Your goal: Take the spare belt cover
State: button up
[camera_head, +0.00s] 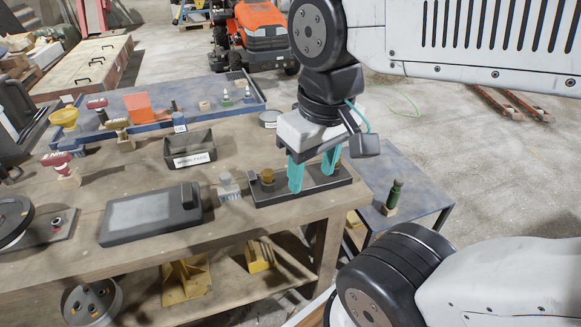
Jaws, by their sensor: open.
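No part is clearly marked as the spare belt cover, so I cannot tell for sure which one it is. A dark flat rectangular piece with a grey panel (150,213) lies on the front of the wooden bench (120,245). To its right is a long black holder (287,190) with a brass-coloured knob (267,177) near its left end. My gripper (313,178) points down at the right part of this holder, its teal fingers open. The fingers hide part of the holder, and I cannot tell whether they touch it.
A black labelled bin (190,150) stands behind the flat piece. A small clear object (229,187) sits left of the holder. A blue tray (190,125) with several small parts lies at the back. A green bottle-like item (394,196) stands on a lower table (415,200) at the right.

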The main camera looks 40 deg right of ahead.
aim_at(129, 219)
jog(key=u, duration=1.45)
jog(key=i, duration=0.5)
jog(key=z, duration=2)
